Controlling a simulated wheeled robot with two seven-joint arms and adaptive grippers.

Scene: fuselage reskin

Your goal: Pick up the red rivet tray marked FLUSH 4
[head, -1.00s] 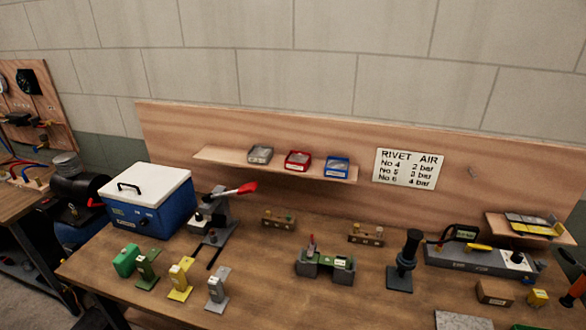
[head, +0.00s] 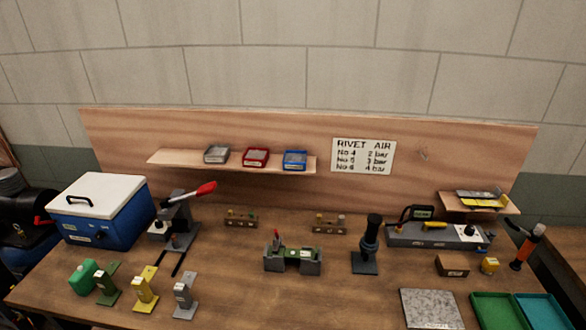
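The red rivet tray (head: 256,157) sits on the wooden wall shelf (head: 168,159), between a grey tray (head: 217,154) on its left and a blue tray (head: 295,160) on its right. The three trays stand apart with small gaps. The red tray has a pale label on its front, too small to read here. Neither of my grippers is in the head view.
A RIVET AIR sign (head: 363,155) hangs right of the shelf. Green (head: 498,312) and teal trays lie front right.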

